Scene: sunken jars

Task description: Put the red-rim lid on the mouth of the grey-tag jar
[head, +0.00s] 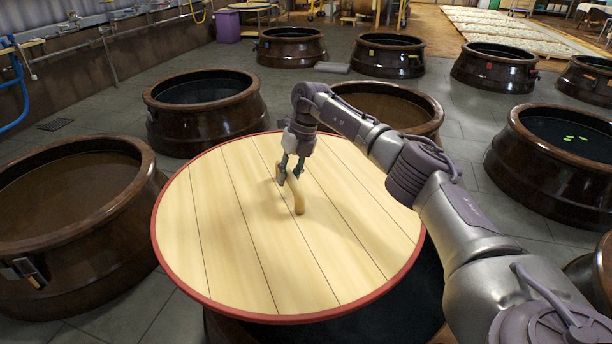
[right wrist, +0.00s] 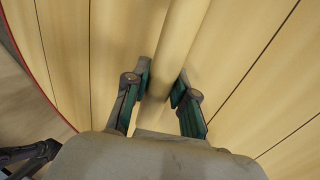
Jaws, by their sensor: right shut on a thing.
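The red-rim lid (head: 225,225) is a large round board of pale planks with a red edge and a wooden bar handle. It fills most of the right wrist view (right wrist: 240,60). My right gripper (head: 287,176) is shut on the lid's handle; in the right wrist view the handle (right wrist: 178,45) runs between its fingers (right wrist: 163,92). The lid covers much of a dark-filled jar (head: 425,300), whose inside shows at the lower right; its tag is hidden. A jar at the left (head: 60,215) bears a greyish tag (head: 28,270).
Open brown jars stand close around: one behind left (head: 200,130), one behind the lid (head: 425,130), one at right (head: 545,170). Several more stand farther back, some with coloured tags. Grey floor shows between them. A wall with pipes (head: 110,65) runs along the left.

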